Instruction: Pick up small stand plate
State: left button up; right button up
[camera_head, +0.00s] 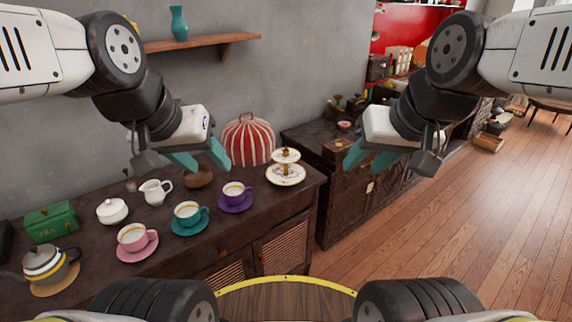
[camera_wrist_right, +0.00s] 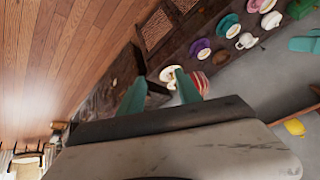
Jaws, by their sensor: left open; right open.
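A two-tier stand is at the right end of the dark sideboard, with a small white upper plate (camera_head: 286,155) above a larger patterned lower plate (camera_head: 285,176). In the right wrist view the stand (camera_wrist_right: 170,74) shows beyond my fingertips, partly hidden by them. My left gripper (camera_head: 201,165) is open and empty, above the sideboard to the left of the stand. My right gripper (camera_head: 367,165) is open and empty, in the air to the right of the stand. Neither gripper touches the stand.
A red-striped tea cosy (camera_head: 249,140) stands behind and left of the stand. A wall shelf (camera_head: 200,43) hangs above.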

aim_at(280, 156)
jog(key=i+l, duration=0.1)
jog(key=i, duration=0.75)
jog(key=u, duration=0.05)
